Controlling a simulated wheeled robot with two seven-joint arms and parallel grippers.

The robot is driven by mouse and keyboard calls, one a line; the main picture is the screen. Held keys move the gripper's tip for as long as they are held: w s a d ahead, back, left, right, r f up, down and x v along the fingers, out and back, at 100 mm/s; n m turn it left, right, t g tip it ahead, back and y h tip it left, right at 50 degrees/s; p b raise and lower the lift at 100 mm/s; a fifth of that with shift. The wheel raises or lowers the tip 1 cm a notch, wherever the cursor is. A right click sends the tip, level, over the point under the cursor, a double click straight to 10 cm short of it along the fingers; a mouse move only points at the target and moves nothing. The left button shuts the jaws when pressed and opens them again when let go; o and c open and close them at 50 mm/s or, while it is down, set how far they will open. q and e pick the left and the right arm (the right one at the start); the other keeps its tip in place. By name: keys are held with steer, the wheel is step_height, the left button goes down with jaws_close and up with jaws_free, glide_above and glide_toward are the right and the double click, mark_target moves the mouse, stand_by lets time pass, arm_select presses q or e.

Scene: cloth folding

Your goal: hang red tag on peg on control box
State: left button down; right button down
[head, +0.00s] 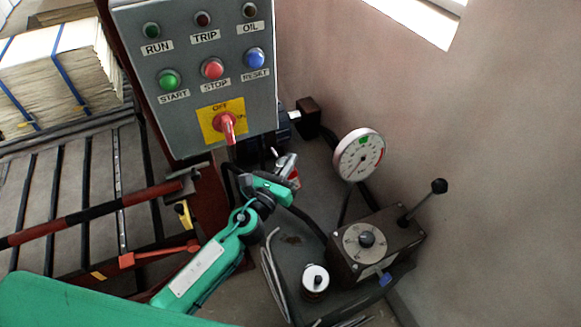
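The grey control box (193,125) stands at the upper left, with lamps, buttons and a red rotary switch (226,124) on a yellow plate. I cannot make out a peg on it. My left gripper (286,164) is at the end of my green arm, below and right of the box's lower right corner, apart from its front face. A small red and white piece (294,180), possibly the red tag, shows right beside the gripper, mostly hidden by it. Whether the fingers grip it is too small to tell. My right gripper is not in view.
A round dial gauge (359,155) and a dark lever box (376,241) stand to the right. A small round-topped part (315,280) sits in front. A red and black bar (95,214) crosses at left; strapped stacks (62,75) lie behind. A plain wall (490,150) closes the right.

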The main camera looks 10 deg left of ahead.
arm_select(q)
steer(key=w+a, duration=0.1)
steer(key=w+a+f+b, duration=0.1)
steer(key=w, duration=0.1)
steer(key=shift+w+a, duration=0.15)
stand_by(0.4)
steer(key=shift+a+f, duration=0.1)
stand_by(0.5)
